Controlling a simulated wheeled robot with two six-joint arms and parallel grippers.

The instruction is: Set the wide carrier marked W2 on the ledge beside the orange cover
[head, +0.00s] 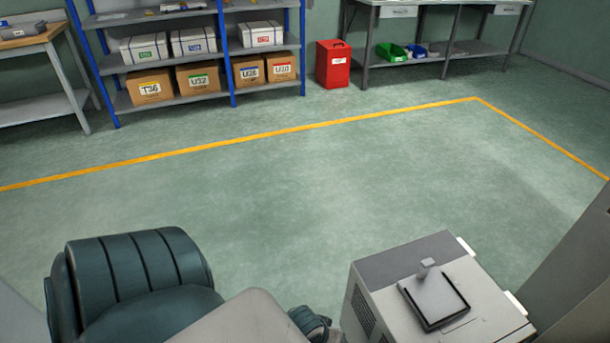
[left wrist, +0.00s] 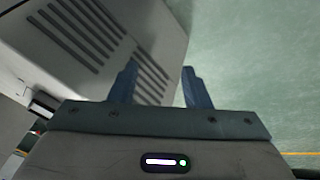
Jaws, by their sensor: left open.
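I see no carrier marked W2, no ledge and no orange cover in either view. My left gripper (left wrist: 160,72) shows in the left wrist view with its two dark blue fingers apart and nothing between them. Behind its fingers is a grey housing with rows of dark vent slots (left wrist: 82,38). I cannot tell the distance between the fingers and the housing. My right gripper is in neither view.
In the head view a grey cabinet (head: 380,272) with a dark-edged plate (head: 435,300) on top stands at lower right. Shelves with labelled boxes (head: 150,88), a red bin (head: 333,65) and a workbench (head: 425,70) line the back. The green floor (head: 300,190) between is clear.

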